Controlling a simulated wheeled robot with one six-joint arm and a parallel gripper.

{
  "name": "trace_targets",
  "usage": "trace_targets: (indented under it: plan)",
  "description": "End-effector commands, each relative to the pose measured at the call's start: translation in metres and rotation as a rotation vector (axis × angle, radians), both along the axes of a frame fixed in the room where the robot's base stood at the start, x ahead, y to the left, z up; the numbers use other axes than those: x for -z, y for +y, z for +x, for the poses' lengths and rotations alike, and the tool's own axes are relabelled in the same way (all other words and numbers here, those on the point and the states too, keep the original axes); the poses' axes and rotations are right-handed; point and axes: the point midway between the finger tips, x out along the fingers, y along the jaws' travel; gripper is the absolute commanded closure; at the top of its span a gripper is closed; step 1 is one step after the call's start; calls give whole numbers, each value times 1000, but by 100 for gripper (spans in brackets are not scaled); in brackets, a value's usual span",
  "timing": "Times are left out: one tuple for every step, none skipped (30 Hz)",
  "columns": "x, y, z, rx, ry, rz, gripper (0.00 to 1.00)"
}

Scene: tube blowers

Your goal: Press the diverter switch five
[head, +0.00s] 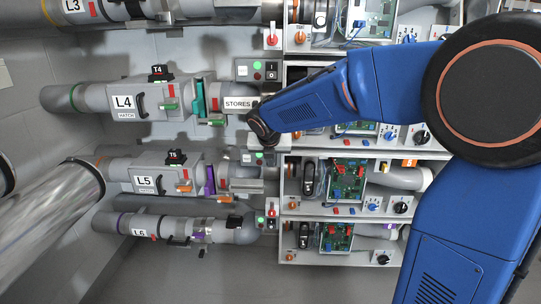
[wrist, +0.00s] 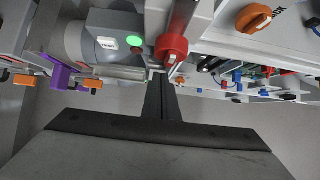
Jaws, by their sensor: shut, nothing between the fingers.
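In the L5 row in the head view, a small grey switch box (head: 247,158) with a lit green lamp stands right of the purple lever. A red round knob (wrist: 172,48) stands just above my fingertips. My gripper (wrist: 160,80) is shut and empty, its black fingers pointing toward the panel. I cannot tell whether they touch anything.
The L5 pipe unit (head: 143,182) has purple and orange levers. The L4 unit (head: 122,102) is above and L6 (head: 138,233) below. Open cabinets with circuit boards (head: 346,180) and blue knobs lie to the right.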

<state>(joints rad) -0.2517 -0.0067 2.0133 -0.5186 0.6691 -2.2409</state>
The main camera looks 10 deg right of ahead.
Motion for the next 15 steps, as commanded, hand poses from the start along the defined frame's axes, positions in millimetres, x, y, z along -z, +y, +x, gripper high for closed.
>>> trace_targets:
  plan:
    - [3,-3,8,3,1,0,100]
    - [4,-4,11,2,0,0,100]
    - [6,-5,16,2,0,0,100]
    - [7,-6,19,2,0,0,100]
    - [8,-7,21,1,0,0,100]
    - [10,-8,25,1,0,0,100]
    - [10,-9,26,1,0,0,100]
    - [11,-9,28,1,-1,-1,100]
    - [11,-10,30,1,-1,0,100]
    - [12,-10,31,1,-1,0,100]
    - [12,-11,32,1,-1,0,100]
    - [13,-11,33,0,-1,0,100]
    - [13,-11,33,0,-1,0,100]
    - [13,-11,33,0,-1,0,100]
    - [13,-11,33,0,-1,0,100]
